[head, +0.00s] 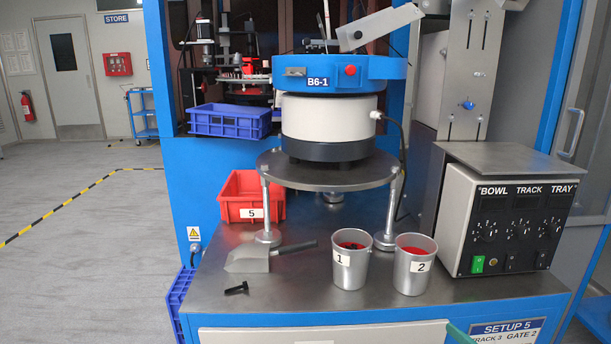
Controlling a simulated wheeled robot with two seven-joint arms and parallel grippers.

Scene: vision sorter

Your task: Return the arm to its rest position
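Neither of my grippers shows in the head view, and no arm that I can make out is over the workbench (335,300). On the bench a metal scoop (248,259) lies with its dark handle pointing right. A small black part (236,289) lies in front of it. Metal cup 1 (350,269) and metal cup 2 (411,272) stand upright side by side, both with red inside. Cup 1 also has some dark pieces in it. The bowl feeder B6-1 (329,117) stands behind on a round raised plate (327,180).
A red bin marked 5 (251,197) stands at the back left of the bench, a blue bin (229,121) above it. A control box (502,220) fills the right side. A teal piece (459,335), unclear what, shows at the bottom edge. Open floor lies left.

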